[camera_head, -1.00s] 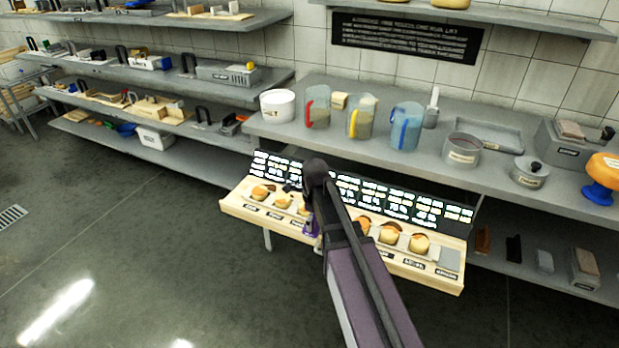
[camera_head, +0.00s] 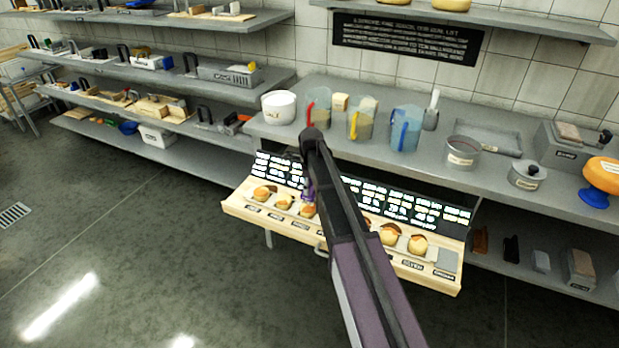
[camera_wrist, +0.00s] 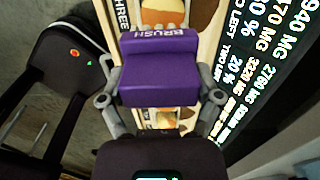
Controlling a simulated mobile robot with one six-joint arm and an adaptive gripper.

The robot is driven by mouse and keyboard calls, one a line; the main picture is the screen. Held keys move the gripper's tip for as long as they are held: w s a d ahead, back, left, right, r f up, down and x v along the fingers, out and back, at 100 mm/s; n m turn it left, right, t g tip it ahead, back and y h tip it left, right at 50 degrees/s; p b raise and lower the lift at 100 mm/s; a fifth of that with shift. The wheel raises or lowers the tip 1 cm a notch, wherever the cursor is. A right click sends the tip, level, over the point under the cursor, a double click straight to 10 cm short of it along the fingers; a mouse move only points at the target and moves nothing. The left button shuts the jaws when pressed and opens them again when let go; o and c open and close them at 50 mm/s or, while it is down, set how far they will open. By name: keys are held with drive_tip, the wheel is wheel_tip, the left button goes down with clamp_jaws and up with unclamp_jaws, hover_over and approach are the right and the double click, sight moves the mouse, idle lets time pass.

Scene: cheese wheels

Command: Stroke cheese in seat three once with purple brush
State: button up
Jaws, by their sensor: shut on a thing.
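The purple brush (camera_wrist: 160,78), a block lettered BRUSH, is held across my gripper (camera_wrist: 161,88) in the wrist view. My gripper is shut on it. In the head view a bit of the purple brush (camera_head: 307,187) shows beside my arm, just above the third cheese from the left (camera_head: 307,210). In the wrist view an orange-and-cream cheese (camera_wrist: 163,14) lies beyond the brush, beside the label THREE (camera_wrist: 121,13). The brush hides part of the tray there. I cannot tell whether brush and cheese touch.
The pale wooden tray (camera_head: 238,208) holds a row of cheeses with labels in front. A dark board with white figures (camera_head: 440,212) stands behind them. My arm hides the middle seats. Jugs (camera_head: 405,128) stand on the grey counter above. Open floor lies in front.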

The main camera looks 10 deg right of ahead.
sight(305, 198)
drive_tip(key=shift+w+d+r, duration=0.1)
drive_tip(key=shift+w+r, duration=0.05)
drive_tip(key=shift+w, duration=0.5)
drive_tip(key=shift+w+d+r, duration=0.1)
drive_tip(key=shift+w+r, duration=0.05)
drive_tip(key=shift+w, duration=0.45)
drive_tip(key=shift+f, duration=0.2)
drive_tip(key=shift+f+b, duration=1.95)
drive_tip(key=shift+b, duration=0.05)
drive_tip(key=shift+f+b, duration=0.35)
drive_tip(key=shift+s+a, duration=0.6)
drive_tip(key=shift+s, duration=0.25)
drive_tip(key=shift+s+a, duration=0.6)
drive_tip(key=shift+s, duration=0.2)
idle(1.1)
wheel_tip(305, 198, up, 6)
drive_tip(key=p, duration=0.5)
drive_tip(key=shift+f, duration=0.25)
idle(0.4)
